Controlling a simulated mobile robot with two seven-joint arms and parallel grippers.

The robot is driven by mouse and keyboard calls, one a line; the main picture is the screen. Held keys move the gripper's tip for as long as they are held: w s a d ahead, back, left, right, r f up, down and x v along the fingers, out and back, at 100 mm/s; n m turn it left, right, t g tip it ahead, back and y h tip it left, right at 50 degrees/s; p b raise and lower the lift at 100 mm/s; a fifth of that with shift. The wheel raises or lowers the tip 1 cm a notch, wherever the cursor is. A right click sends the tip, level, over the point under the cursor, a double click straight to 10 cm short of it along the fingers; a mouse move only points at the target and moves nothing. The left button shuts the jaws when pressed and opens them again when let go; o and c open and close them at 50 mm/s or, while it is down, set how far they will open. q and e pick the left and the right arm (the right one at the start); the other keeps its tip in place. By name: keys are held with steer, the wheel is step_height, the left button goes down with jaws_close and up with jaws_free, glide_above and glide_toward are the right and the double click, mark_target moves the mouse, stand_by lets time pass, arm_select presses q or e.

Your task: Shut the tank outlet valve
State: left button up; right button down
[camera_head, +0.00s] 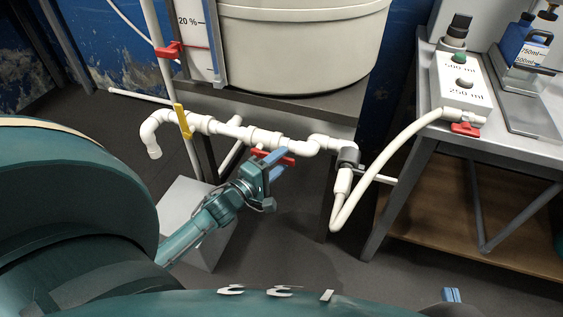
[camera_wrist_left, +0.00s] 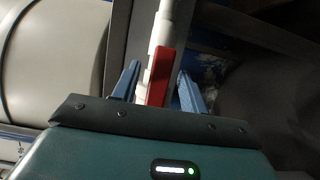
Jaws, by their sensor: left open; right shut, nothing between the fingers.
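The large cream tank (camera_head: 300,50) stands on a grey stand, with white outlet piping (camera_head: 228,130) below it. A red valve handle (camera_head: 288,160) sits on this piping under the tank. My left gripper (camera_head: 276,160) is open at the handle, with its blue fingers on either side of it. In the left wrist view the red handle (camera_wrist_left: 158,78) stands between the two open fingers (camera_wrist_left: 157,85), with gaps on both sides. The fingers hide part of the handle in the head view. My right gripper (camera_head: 452,295) only just shows at the bottom edge, shut and empty.
A yellow handle (camera_head: 182,121) is on the same piping, further left. Another red handle (camera_head: 170,50) is beside the level gauge. A white hose (camera_head: 385,160) runs to the metal bench (camera_head: 440,137) with a red-handled valve (camera_head: 466,129). Open floor lies below the hose.

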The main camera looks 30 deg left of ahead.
arm_select(q)
steer(key=shift+w, duration=0.65)
steer(key=shift+c, duration=0.5)
jaws_close()
